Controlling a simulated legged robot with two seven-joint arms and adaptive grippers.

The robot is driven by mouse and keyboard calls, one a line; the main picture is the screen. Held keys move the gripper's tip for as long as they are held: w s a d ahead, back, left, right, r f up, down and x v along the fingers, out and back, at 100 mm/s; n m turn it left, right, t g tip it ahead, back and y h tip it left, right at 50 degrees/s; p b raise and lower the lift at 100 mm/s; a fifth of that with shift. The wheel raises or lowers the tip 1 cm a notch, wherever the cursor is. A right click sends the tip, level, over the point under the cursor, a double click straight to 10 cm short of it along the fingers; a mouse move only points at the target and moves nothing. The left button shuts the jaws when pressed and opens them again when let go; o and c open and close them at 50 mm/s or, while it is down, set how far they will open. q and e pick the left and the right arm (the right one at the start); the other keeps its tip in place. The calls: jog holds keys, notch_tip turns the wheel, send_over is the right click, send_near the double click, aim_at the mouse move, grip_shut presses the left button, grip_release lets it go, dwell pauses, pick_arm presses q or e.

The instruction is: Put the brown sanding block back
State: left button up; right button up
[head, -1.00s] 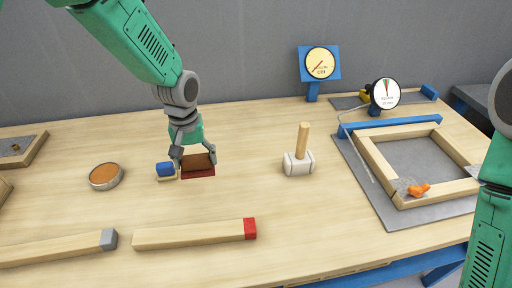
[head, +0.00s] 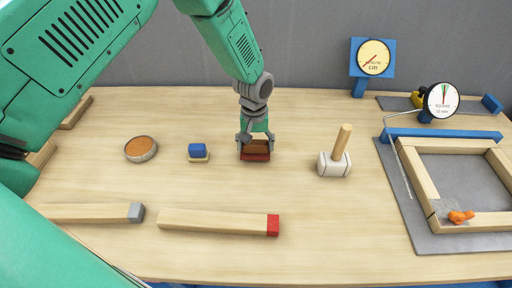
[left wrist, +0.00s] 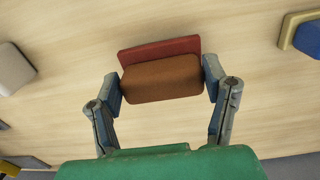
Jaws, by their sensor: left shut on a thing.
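The brown sanding block (head: 256,147) has a dark red part (head: 255,157) along its near side. My left gripper (head: 257,143) is shut on the block, with a finger at each end. In the left wrist view the brown block (left wrist: 162,80) sits between the two fingers (left wrist: 161,84), with the red part (left wrist: 160,49) beyond it. I cannot tell whether the block touches the table. My right gripper is not in view.
A blue block on a pale base (head: 198,151) and a round tin (head: 141,148) stand left of the gripper. A mallet (head: 335,162) stands to the right. Two wooden bars (head: 215,222) (head: 85,212) lie in front. A wooden frame (head: 425,170) is at the right.

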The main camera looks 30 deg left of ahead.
pick_arm(q)
jog(key=shift+d+f, duration=0.1)
jog(key=shift+f, duration=0.55)
jog(key=shift+d+f, duration=0.1)
jog(key=shift+d, duration=0.35)
jog(key=o, duration=1.4)
jog(key=shift+a, duration=0.1)
jog(key=shift+a+f, duration=0.1)
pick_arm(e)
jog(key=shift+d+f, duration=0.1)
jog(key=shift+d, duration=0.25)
pick_arm(q)
jog(key=shift+a, duration=0.1)
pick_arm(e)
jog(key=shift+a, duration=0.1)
